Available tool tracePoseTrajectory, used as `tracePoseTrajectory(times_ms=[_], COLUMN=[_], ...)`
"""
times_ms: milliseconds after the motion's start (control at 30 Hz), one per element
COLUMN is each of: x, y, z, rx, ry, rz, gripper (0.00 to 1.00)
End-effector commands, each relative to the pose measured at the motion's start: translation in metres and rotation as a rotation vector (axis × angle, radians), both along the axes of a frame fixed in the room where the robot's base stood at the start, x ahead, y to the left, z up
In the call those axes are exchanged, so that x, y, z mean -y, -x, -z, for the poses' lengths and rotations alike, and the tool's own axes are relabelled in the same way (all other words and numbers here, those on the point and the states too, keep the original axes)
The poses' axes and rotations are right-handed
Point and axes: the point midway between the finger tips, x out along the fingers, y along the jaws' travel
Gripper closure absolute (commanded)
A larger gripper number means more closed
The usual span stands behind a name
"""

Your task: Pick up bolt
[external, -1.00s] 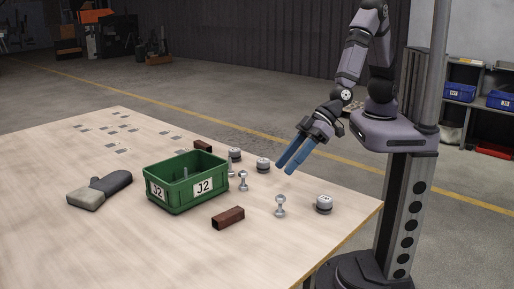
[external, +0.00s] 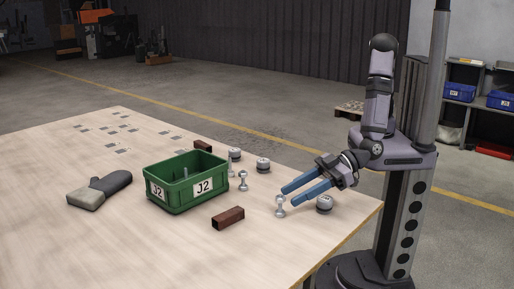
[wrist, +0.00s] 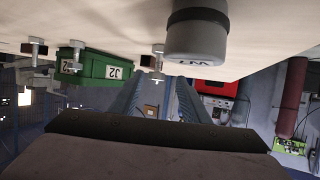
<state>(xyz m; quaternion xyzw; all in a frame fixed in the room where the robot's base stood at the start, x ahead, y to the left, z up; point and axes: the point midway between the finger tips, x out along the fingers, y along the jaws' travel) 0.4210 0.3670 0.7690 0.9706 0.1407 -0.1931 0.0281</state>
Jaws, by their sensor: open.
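A silver bolt (external: 280,207) stands upright near the table's right side, directly by my fingertips; it also shows in the wrist view (wrist: 157,52). Two more silver bolts, one in front (external: 242,181) and one partly hidden behind it (external: 231,171), stand right of the green bin. My gripper (external: 287,195) has two long blue fingers, spread apart and empty, with tips close to the near bolt. In the wrist view my fingers (wrist: 158,95) point toward that bolt. I cannot tell whether a finger touches it.
A grey round weight (external: 324,204) stands just right of the bolt, close beneath my gripper. The green J2 bin (external: 204,198) has something grey inside. Brown blocks (external: 228,218) (external: 202,146), two more weights (external: 235,154) (external: 263,164) and a glove (external: 100,189) lie around. The front left table is clear.

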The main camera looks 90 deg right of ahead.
Motion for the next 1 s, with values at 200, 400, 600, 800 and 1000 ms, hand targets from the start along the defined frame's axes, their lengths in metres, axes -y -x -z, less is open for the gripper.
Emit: tracePoseTrajectory(times_ms=[200, 400, 600, 800, 1000], x=[0.0, -0.002, -0.008, -0.008, -0.008], y=[-0.008, -0.032, -0.046, -0.047, -0.047], z=[0.004, 0.015, 0.021, 0.021, 0.021], rx=[-0.001, -0.001, 0.0, -0.001, -0.001], ry=[0.001, 0.0, -0.001, 0.0, 0.0], rz=[0.003, 0.003, 0.0, -0.001, -0.001], gripper=[0.58, 0.58, 0.58, 0.58, 0.89])
